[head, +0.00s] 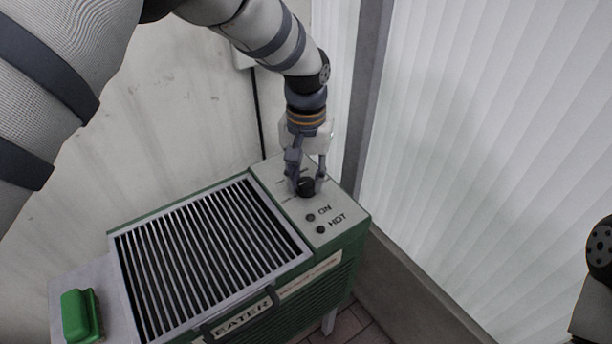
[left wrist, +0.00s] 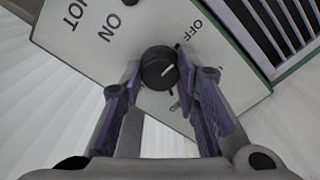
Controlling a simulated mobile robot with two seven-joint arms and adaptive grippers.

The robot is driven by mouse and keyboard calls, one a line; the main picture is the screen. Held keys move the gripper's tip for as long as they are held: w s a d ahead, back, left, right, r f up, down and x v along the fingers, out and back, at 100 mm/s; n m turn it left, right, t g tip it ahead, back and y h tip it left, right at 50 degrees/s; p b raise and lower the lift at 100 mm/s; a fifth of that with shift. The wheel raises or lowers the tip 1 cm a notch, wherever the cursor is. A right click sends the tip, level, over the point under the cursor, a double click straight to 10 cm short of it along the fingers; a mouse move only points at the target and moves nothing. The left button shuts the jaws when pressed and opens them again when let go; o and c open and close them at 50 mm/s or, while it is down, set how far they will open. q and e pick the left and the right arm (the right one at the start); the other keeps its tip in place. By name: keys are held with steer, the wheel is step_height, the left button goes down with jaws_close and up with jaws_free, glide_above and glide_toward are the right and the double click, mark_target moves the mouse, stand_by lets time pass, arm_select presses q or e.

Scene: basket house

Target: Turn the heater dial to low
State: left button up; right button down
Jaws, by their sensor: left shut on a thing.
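The heater (head: 185,195) is a green and grey box with a slatted grille on top. Its light control panel (head: 337,212) carries a small black round dial (head: 306,191). My left gripper (head: 307,183) points down over the panel, its two fingers closed in on either side of the dial. In the left wrist view the dial (left wrist: 158,70) sits between the fingertips of the left gripper (left wrist: 160,82). The fingers partly hide the other panel markings. My right gripper is not in view.
Two small dark indicators (head: 320,229) marked ON and HOT sit on the panel in front of the dial. A green block-like part (head: 80,315) is at the heater's left end. A pale wall (head: 160,100) stands behind, and white vertical slats (head: 480,150) stand to the right.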

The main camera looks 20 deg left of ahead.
mark_target(306, 182)
arm_select(q)
steer(key=m, duration=1)
steer(key=shift+m+p, duration=0.3)
steer(key=shift+m, duration=0.1)
stand_by(0.4)
steer(key=o, duration=1.2)
steer(key=shift+c, duration=0.2)
step_height(306, 182, up, 12)
